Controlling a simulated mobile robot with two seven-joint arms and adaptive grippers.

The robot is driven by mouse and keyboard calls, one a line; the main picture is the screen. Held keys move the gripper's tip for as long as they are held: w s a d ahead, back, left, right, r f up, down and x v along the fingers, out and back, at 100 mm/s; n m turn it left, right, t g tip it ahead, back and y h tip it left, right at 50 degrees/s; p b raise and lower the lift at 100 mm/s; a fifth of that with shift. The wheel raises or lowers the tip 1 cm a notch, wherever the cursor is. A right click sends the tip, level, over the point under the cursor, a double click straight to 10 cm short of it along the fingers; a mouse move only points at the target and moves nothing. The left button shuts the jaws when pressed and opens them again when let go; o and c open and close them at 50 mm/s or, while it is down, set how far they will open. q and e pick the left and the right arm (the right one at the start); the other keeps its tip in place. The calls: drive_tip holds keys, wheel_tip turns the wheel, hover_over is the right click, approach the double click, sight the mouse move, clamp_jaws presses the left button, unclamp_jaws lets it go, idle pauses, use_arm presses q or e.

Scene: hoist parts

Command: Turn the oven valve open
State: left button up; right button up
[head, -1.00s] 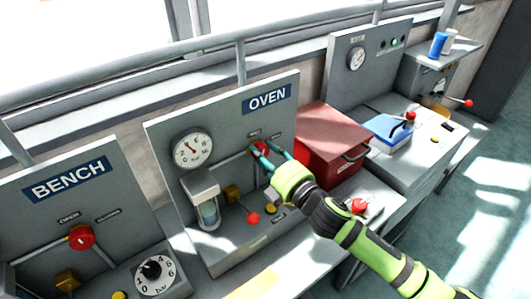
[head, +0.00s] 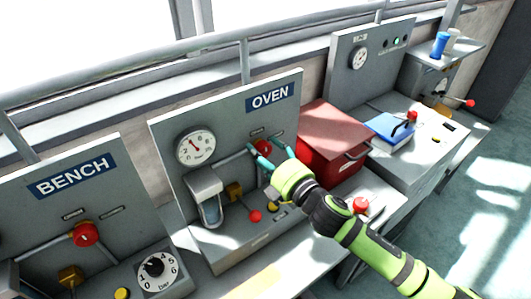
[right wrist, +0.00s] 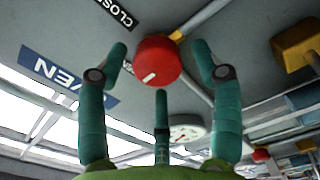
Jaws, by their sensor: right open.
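The oven valve is a round red knob (head: 263,147) on the grey panel under the OVEN sign (head: 270,96). In the right wrist view the red knob (right wrist: 157,61) shows a white mark on its face and sits on a grey pipe near a CLOSED label (right wrist: 114,12). My right gripper (head: 271,155) is open, its teal fingers pointing at the knob. In the right wrist view its fingers (right wrist: 160,65) stand apart on either side of the knob, with a third finger below; I cannot tell whether they touch it. My left gripper is not in view.
A pressure gauge (head: 195,147) and a glass cup (head: 209,214) are left of the knob. A red box (head: 333,141) stands close on the right. A red-ball lever (head: 255,216) and a red button (head: 361,205) lie below. The BENCH panel (head: 72,176) is at left.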

drive_tip(key=shift+s+d+f, duration=0.15)
drive_tip(key=shift+s+d, duration=0.15)
drive_tip(key=shift+d, duration=0.2)
drive_tip(key=v, duration=1.1)
drive_tip(key=shift+a+r, duration=0.2)
drive_tip(key=shift+s, duration=0.1)
